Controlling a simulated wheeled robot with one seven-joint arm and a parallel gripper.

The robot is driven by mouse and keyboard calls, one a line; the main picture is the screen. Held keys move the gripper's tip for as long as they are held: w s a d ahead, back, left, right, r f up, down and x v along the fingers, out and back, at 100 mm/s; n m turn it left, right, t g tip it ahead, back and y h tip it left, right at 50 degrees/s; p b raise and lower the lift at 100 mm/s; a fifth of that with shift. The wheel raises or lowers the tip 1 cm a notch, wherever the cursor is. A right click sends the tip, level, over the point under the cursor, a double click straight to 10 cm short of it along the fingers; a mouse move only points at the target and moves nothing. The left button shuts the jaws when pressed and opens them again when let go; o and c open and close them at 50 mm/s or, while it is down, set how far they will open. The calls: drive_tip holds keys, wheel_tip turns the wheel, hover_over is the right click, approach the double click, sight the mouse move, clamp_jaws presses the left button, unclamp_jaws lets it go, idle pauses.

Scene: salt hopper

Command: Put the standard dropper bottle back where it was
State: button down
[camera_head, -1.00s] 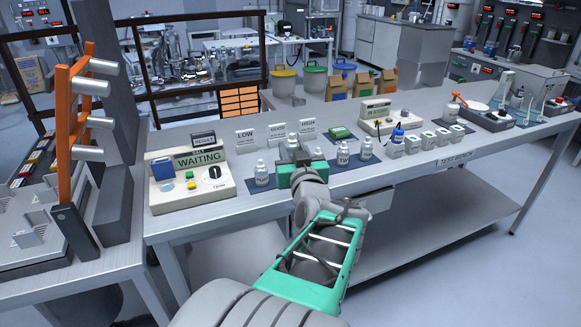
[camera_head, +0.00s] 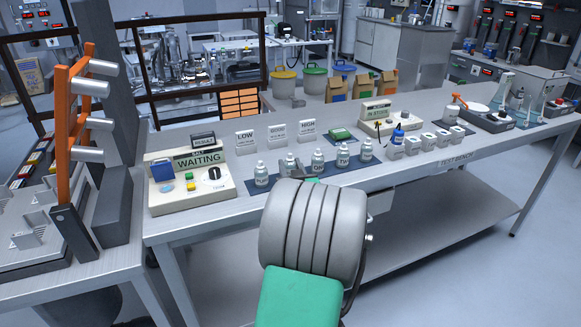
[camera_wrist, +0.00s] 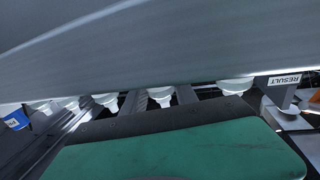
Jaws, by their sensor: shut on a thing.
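My gripper (camera_head: 290,165) is at the row of white dropper bottles on the near side of the bench, in the gap second from the left. In the wrist view its two grey fingers (camera_wrist: 160,102) close on a bottle with a white cap (camera_wrist: 160,93). That bottle's label and base are hidden, so I cannot tell whether it touches the mat. Other dropper bottles stand upright beside it: one to the left (camera_head: 261,175) and three to the right, the nearest (camera_head: 317,161) with a partly readable label.
A dark mat (camera_head: 250,187) lies under the row. The tester reading WAITING (camera_head: 190,180) stands to the left. LOW, GOOD and HIGH cards (camera_head: 277,134) stand behind.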

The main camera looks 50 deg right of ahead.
drive_tip(key=c, duration=1)
unclamp_jaws()
drive_tip(key=shift+f, duration=0.1)
drive_tip(key=shift+o, duration=0.2)
drive_tip(key=shift+r+p, duration=0.35)
drive_tip(key=b+v, duration=0.2)
drive_tip(key=v, duration=1)
drive_tip(key=shift+f+b, duration=0.2)
drive_tip(key=shift+b, duration=0.15)
